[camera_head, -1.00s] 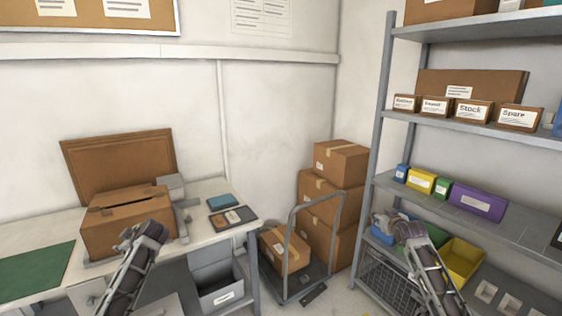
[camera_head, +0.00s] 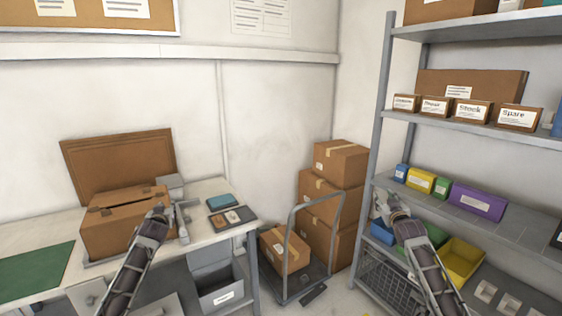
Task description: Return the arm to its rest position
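My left gripper (camera_head: 157,214) is in front of the brown cardboard box on the workbench, at the box's right part. Its arm rises from the bottom left of the view. My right gripper (camera_head: 391,203) is in front of the shelving unit at the right, near the blue and green bins on the lower shelf. Its arm rises from the bottom right. Both grippers are small and seen mostly from behind, so I cannot tell whether their fingers are open or shut. I see no object clearly held in either one.
The workbench (camera_head: 205,191) carries the cardboard box (camera_head: 110,232), a green mat (camera_head: 35,270) and small trays (camera_head: 232,218). A cart (camera_head: 318,278) and stacked boxes (camera_head: 330,205) stand mid-view. A metal shelving unit (camera_head: 383,100) with coloured bins fills the right.

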